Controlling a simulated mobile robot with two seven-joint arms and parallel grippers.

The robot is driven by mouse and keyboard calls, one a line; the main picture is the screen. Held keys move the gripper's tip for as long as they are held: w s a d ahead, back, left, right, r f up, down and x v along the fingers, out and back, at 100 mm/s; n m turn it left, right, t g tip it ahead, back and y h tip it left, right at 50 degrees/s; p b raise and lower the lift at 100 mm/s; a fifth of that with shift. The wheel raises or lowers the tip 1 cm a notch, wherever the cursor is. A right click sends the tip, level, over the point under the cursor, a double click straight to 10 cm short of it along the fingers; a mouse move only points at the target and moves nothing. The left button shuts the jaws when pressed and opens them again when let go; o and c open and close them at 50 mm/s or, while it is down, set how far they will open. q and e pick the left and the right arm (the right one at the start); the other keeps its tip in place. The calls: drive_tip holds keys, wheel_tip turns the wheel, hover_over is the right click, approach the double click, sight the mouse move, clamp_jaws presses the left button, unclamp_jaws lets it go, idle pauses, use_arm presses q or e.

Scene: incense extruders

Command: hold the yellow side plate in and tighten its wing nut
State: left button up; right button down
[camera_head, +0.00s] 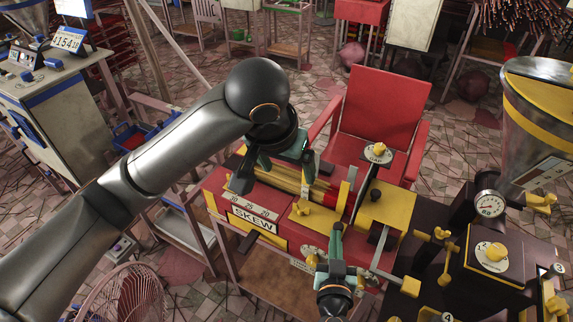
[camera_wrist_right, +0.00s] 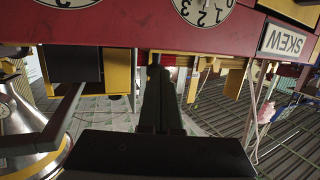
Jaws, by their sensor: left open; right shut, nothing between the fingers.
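The red machine labelled SKEW (camera_head: 255,219) stands at the middle of the head view. A yellow plate (camera_head: 318,222) with a yellow wing-shaped knob (camera_head: 302,208) is on its upper face; I cannot tell for sure that these are the task's side plate and wing nut. My left gripper (camera_head: 272,178) is open, fingers pointing down around the yellow bars at the machine's top. My right gripper (camera_head: 336,228) is shut and empty at the machine's front edge, right of the wing knob. In the right wrist view its shut fingers (camera_wrist_right: 158,85) are just below the red body.
A dark unit with a dial knob (camera_head: 492,254) and a pressure gauge (camera_head: 488,205) stands at the right. A red chair (camera_head: 385,105) is behind. A fan (camera_head: 128,295) is lower left.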

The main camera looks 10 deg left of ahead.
use_arm(q)
drive_tip(key=shift+s+r, duration=0.1)
drive_tip(key=shift+r, duration=0.15)
drive_tip(key=shift+r, duration=0.15)
use_arm(e)
drive_tip(key=s+a, duration=0.2)
drive_tip(key=s, duration=0.3)
drive_tip(key=shift+s, duration=0.35)
idle(0.4)
idle(0.4)
